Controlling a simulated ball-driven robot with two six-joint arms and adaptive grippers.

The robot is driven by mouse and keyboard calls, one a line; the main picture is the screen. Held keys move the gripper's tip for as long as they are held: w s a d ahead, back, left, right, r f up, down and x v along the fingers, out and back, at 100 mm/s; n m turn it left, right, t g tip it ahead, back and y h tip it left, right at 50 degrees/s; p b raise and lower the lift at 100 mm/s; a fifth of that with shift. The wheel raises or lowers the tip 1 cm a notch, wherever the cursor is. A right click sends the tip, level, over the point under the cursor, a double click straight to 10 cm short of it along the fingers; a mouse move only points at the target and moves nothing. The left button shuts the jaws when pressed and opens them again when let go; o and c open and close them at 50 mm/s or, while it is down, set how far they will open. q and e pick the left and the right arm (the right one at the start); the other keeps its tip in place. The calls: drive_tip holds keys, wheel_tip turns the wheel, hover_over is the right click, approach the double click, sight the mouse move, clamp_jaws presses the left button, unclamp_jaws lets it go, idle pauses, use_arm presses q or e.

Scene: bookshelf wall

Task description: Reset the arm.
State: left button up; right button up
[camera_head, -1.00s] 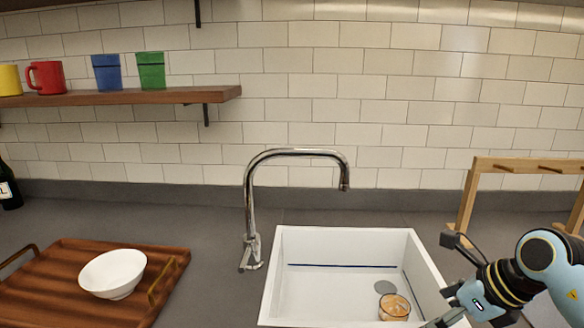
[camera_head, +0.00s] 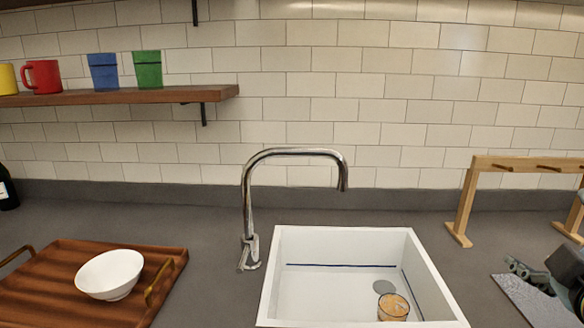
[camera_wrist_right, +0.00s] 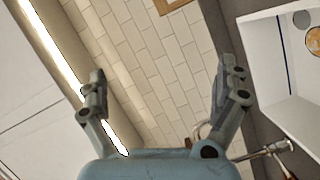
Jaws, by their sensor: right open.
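My right gripper (camera_wrist_right: 163,78) is open and empty in the right wrist view, its two grey fingers spread wide with the tiled wall behind them. In the head view only a grey finger-like part (camera_head: 524,270) of it seems to show at the lower right edge, right of the sink and apart from it. The rest of the right arm is mostly out of the picture there. My left gripper is not in view.
A white sink (camera_head: 348,235) holds a glass with an orange-brown top (camera_head: 393,306). A chrome faucet (camera_head: 247,200) stands behind it. A wooden tray (camera_head: 50,290) with a white bowl (camera_head: 110,273) is left. A wooden rack (camera_head: 466,205) and a grey speckled flat thing (camera_head: 530,300) are right.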

drive_tip(key=s+a+f+m+g+y, duration=0.35)
drive_tip(key=s+f+g, duration=0.3)
drive_tip(key=s, duration=0.35)
drive_tip(key=s+a+f+m+g+y, duration=0.35)
drive_tip(key=s+a+f+g, duration=0.2)
drive_tip(key=s+f, duration=0.4)
wheel_tip(320, 180, down, 30)
drive_tip(key=s+d+m+g+h+b, duration=0.1)
drive_tip(key=s+d+b, duration=0.15)
drive_tip(key=b, duration=0.55)
use_arm(q)
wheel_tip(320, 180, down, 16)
drive_tip(key=b, duration=0.7)
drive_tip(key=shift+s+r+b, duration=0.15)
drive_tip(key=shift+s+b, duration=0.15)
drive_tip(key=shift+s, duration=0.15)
use_arm(e)
drive_tip(key=s+d+f+g, duration=0.1)
drive_tip(key=s+f, duration=0.8)
drive_tip(key=f, duration=0.4)
drive_tip(key=s+f, duration=1)
drive_tip(key=f, duration=0.3)
drive_tip(key=shift+d+f+g, duration=0.3)
drive_tip(key=shift+d+g, duration=0.05)
drive_tip(key=shift+g, duration=0.05)
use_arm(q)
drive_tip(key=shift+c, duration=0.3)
use_arm(e)
drive_tip(key=shift+c, duration=0.3)
